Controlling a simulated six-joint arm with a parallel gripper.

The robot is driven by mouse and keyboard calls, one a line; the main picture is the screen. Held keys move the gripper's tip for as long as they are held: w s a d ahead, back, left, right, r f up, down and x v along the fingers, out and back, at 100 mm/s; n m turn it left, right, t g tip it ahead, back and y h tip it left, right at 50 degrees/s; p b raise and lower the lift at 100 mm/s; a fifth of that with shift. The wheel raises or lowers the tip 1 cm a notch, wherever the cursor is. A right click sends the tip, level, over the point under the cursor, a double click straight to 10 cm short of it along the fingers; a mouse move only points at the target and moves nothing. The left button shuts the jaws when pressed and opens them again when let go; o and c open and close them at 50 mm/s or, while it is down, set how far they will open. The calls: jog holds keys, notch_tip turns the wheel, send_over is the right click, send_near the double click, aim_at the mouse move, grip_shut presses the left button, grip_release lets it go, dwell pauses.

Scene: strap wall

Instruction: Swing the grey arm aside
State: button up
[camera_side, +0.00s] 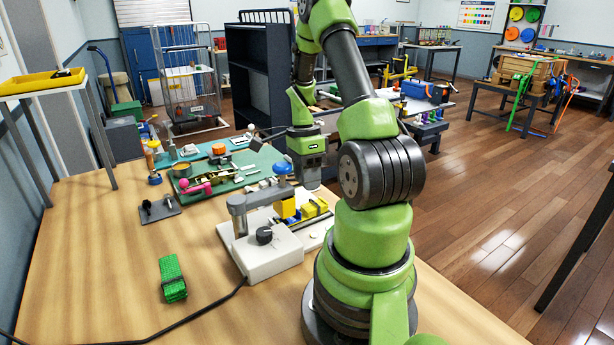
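A grey arm (262,197) lies level at the top of a short grey post on a white box unit (268,252) with a black knob. It reaches right from the post toward yellow blocks (312,208). My gripper (309,184) points down just behind and right of the grey arm's far end, above the bench. Its fingers are small and partly hidden, so I cannot tell whether they are open or shut, or whether they touch anything.
A green mat (228,177) with tools and small parts lies behind the unit. A rolled green strap (172,278) lies at front left, and a black cable (215,313) runs from the unit. A dark plate (158,209) with pegs sits left. The wooden bench (95,260) is clear at left.

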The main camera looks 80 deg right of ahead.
grip_shut()
jog(key=shift+d, duration=0.1)
jog(key=shift+w+d+n, duration=0.5)
jog(key=shift+w+n, duration=0.1)
jog(key=shift+w, duration=0.05)
jog(key=w+d+n, duration=0.1)
jog(key=w+n, duration=0.1)
jog(key=w, duration=0.1)
jog(key=w+d+n, duration=0.1)
jog(key=w+n, duration=0.1)
jog(key=w, duration=0.1)
jog(key=w+d+n+g+h, duration=0.1)
jog(key=w+n, duration=0.1)
jog(key=w, duration=0.1)
jog(key=shift+d+n, duration=0.15)
jog(key=shift+n, duration=0.25)
jog(key=w+a+n+h, duration=0.1)
jog(key=w+a+n, duration=0.2)
jog(key=w+n, duration=0.5)
jog(key=shift+w+a+n+h, duration=0.3)
jog(key=shift+w+a+h, duration=0.1)
jog(key=shift+w, duration=1.1)
